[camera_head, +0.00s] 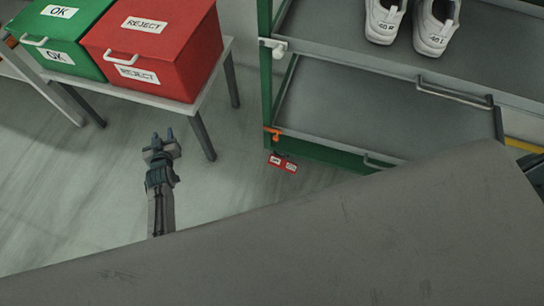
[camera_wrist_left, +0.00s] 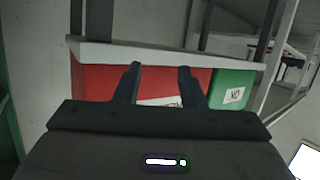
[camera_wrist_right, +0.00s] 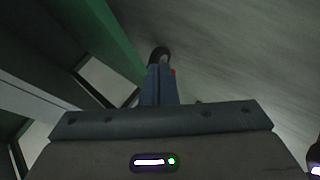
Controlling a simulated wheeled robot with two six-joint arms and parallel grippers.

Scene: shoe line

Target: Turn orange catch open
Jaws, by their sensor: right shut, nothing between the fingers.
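The orange catch (camera_head: 272,132) sits on the green post of the rack at its lower shelf, in the middle of the head view. My left gripper (camera_head: 162,136) is open and empty, to the left of the catch and well apart from it. In the left wrist view its two fingers (camera_wrist_left: 160,70) are spread, with the table edge and the boxes beyond. My right gripper (camera_wrist_right: 160,70) is shut with nothing held, close to a green rail in the right wrist view. It is hidden in the head view. The catch cannot be made out in either wrist view.
A white-topped table (camera_head: 214,78) carries a green OK box (camera_head: 78,20) and a red REJECT box (camera_head: 185,50). White shoes (camera_head: 433,25) stand on the upper shelf. A red tag (camera_head: 283,163) shows below the catch. A large grey surface (camera_head: 300,245) hides the lower right.

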